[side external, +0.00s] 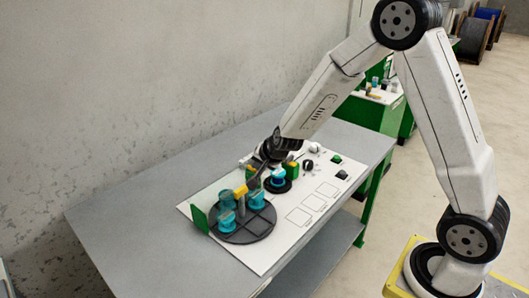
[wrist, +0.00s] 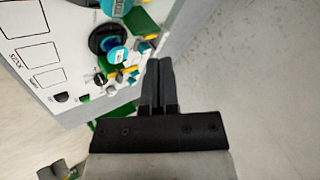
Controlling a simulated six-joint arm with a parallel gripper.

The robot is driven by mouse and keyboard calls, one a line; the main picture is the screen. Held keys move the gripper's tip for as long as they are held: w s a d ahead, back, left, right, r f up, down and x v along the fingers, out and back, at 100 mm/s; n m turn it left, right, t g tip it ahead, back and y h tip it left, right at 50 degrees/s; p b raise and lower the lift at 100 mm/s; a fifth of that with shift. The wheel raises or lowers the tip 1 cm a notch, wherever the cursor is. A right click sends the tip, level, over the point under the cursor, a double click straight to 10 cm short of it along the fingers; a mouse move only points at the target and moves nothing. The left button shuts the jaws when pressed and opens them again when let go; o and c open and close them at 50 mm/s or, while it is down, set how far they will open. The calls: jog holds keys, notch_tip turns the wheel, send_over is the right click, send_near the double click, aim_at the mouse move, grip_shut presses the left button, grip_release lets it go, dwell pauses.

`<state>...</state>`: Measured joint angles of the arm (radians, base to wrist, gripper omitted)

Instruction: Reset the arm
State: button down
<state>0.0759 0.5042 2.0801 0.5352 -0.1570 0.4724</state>
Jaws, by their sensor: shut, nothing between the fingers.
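My gripper (side external: 262,158) is shut and empty, held low over the back part of the white board (side external: 270,255) in the side view. In the wrist view its two dark fingers (wrist: 158,66) lie together, with the board (wrist: 60,20) at the upper left. A dark round tray (side external: 262,232) on the board holds cyan spools, one of them (side external: 226,222) at its front. A smaller dark holder (side external: 288,187) carries a cyan-topped spool (side external: 278,175). In the wrist view a cyan-topped spool (wrist: 117,54) sits beside the fingers. Whether the gripper touches anything is unclear.
The board lies on a grey table (side external: 130,220) against a concrete wall (side external: 130,90). Another green bench (side external: 385,110) stands behind. The table's left end is clear.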

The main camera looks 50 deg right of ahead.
jog(key=s+a+r+n+g, duration=0.1)
jog(key=s+a+n+g, duration=0.1)
jog(key=s+n, duration=0.4)
jog(key=s+a+r+n+g+y, duration=0.1)
jog(key=s+a+n+g, duration=0.2)
jog(key=s, duration=1.2)
jog(key=n, duration=0.3)
jog(key=shift+s+n+y, duration=0.15)
jog(key=shift+n+y, duration=0.15)
